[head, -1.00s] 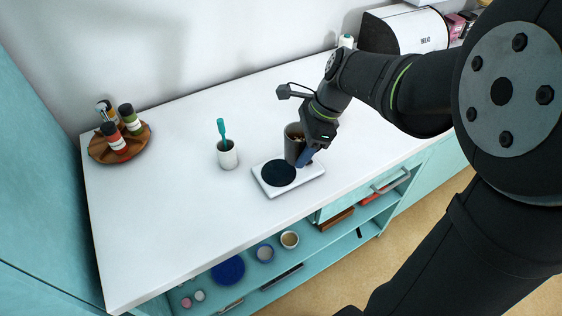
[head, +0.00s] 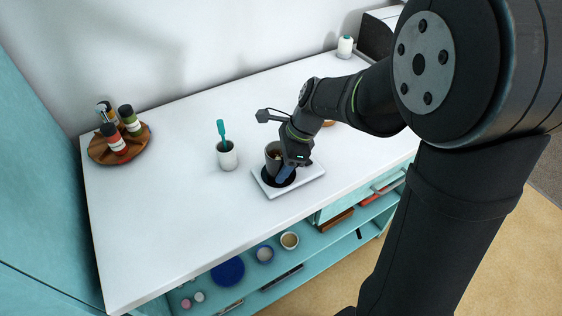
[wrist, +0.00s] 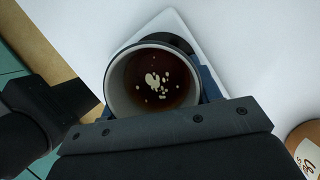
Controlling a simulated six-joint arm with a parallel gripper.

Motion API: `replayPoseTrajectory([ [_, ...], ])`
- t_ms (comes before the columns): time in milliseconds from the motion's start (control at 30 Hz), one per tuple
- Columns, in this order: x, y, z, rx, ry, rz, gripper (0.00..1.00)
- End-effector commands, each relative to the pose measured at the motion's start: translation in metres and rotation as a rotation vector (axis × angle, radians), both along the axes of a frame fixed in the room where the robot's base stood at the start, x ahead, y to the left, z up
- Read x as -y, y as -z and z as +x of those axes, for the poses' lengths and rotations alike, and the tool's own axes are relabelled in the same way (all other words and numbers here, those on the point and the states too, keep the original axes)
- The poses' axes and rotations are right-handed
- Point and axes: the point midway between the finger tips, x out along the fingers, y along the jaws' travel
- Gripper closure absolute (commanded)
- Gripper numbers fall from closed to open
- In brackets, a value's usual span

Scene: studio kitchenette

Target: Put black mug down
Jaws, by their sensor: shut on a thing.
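The black mug (head: 272,158) is dark grey-black outside and light inside. In the wrist view the mug (wrist: 112,88) holds a dark brown liquid with pale specks. My gripper (head: 285,173) is shut on the mug, with its blue fingers at the mug's side. The mug is upright, over the dark round plate of a white kitchen scale or warmer (head: 310,174). I cannot tell whether its base touches the plate. The white device's edge also shows behind the mug in the wrist view (wrist: 150,24).
A white cup with a teal utensil (head: 228,156) stands left of the device. A round wooden tray (head: 95,150) with several jars is at the far left. A white bottle (head: 345,47) stands at the back. Open shelves below hold a blue plate (head: 228,271).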

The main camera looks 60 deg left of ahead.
Motion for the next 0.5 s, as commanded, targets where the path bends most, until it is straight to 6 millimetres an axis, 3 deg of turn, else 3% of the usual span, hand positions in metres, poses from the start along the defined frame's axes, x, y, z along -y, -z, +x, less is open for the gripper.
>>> replayPoseTrajectory([
  [133,-0.0002,0.0025,0.0000,0.000,0.000,0.000,0.76],
  [167,-0.0001,0.0030,0.0001,0.000,0.001,0.000,0.41],
  [267,-0.0001,0.0026,0.0001,0.000,0.000,0.000,0.21],
  [500,-0.0001,0.0025,0.0001,0.000,0.000,0.000,0.21],
])
